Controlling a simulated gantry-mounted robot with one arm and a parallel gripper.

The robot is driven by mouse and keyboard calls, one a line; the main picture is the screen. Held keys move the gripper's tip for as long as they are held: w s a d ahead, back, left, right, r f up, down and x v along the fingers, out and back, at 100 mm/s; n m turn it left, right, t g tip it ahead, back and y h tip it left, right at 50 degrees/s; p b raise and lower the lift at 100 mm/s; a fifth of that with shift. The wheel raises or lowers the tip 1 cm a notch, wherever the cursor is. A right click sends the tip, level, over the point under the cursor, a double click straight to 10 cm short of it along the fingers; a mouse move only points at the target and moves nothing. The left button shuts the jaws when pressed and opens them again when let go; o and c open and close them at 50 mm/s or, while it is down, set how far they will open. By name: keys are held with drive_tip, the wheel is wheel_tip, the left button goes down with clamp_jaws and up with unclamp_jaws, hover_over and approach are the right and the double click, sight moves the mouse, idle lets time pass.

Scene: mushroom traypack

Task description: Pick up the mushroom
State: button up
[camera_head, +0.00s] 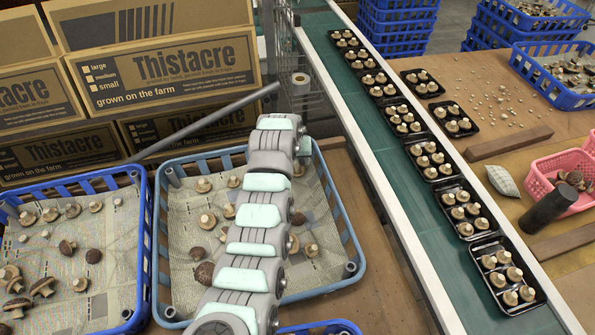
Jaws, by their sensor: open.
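Brown and pale mushrooms lie loose on paper in the blue-grey crate (352,245) at the centre. One pale mushroom (207,221) lies left of my arm, a dark brown one (204,273) lies close beside the arm, and another (311,250) lies to its right. My arm crosses this crate from the bottom edge to the crate's far side and hides part of its contents. I cannot make out my gripper's fingers. No mushroom is seen held.
A blue crate (146,240) with more mushrooms stands at left. A green conveyor (405,215) with white rails carries black trays of mushrooms (507,275) at right. Cardboard boxes (165,75) stand behind the crates. A pink basket (540,180) and dark cylinder (548,208) are far right.

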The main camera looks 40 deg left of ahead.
sight(296, 165)
drive_tip(key=x, duration=0.1)
drive_tip(key=b+x, duration=0.1)
drive_tip(key=x, duration=0.1)
drive_tip(key=shift+s+d, duration=0.1)
drive_tip(key=shift+s, duration=0.25)
drive_tip(key=shift+b+x, duration=0.55)
drive_tip(key=shift+x, duration=0.45)
drive_tip(key=shift+w, duration=0.1)
drive_tip(key=c, duration=0.5)
drive_tip(key=shift+c, duration=0.2)
